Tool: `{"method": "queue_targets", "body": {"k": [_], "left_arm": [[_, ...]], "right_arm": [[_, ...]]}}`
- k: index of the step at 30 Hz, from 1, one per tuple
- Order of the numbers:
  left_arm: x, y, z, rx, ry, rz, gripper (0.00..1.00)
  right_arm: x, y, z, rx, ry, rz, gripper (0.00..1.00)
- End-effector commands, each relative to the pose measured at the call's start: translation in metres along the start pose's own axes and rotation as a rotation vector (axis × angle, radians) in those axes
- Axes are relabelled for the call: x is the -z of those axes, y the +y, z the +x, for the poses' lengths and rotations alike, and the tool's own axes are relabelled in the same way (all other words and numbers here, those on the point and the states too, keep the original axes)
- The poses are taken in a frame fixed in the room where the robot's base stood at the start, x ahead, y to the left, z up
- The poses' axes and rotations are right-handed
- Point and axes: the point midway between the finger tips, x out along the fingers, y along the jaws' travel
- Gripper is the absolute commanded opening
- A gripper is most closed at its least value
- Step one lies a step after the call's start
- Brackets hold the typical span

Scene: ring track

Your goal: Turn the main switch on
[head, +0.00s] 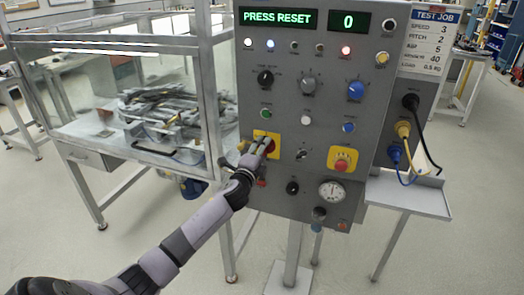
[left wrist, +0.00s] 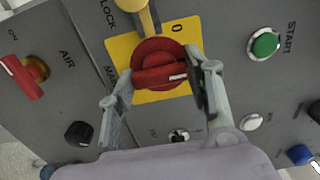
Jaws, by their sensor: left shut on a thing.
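The main switch is a red rotary knob on a yellow plate, on the grey control panel. In the left wrist view the red knob (left wrist: 158,66) sits between the fingers of my left gripper (left wrist: 160,92), which is shut on it. Its bar lies nearly level there, with a white mark at the right end. The yellow plate (left wrist: 120,48) shows a "0" at its upper right; its other lettering is partly hidden. In the head view my left gripper (head: 264,147) covers much of the yellow plate (head: 261,134). My right gripper is not in view.
The panel display (head: 278,18) reads "PRESS RESET", and a second display (head: 348,22) reads "0". A yellow part marked "LOCK" (left wrist: 145,16) is close beside the switch. A green START button (left wrist: 265,43), a red AIR lever (left wrist: 20,76) and a red emergency button (head: 342,160) are nearby.

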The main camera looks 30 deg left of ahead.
Motion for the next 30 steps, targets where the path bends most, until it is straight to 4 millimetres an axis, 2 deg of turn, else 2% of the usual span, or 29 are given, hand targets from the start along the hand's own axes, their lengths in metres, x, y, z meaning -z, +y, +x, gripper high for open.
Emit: {"method": "queue_targets", "body": {"k": [9,10,19,30], "left_arm": [[0.0003,0.0005,-0.0001,0.0,0.001,0.007,0.18],[0.0003,0.0006,-0.0001,0.0,0.001,0.007,0.47],[0.0001,0.0004,-0.0001,0.0,0.0,0.004,0.67],[0.0001,0.0006,-0.0035,0.0,0.001,0.003,0.67]], "right_arm": [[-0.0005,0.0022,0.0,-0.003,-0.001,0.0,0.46],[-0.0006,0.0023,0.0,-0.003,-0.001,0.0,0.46],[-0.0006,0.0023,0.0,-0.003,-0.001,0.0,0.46],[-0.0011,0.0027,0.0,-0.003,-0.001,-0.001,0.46]]}}
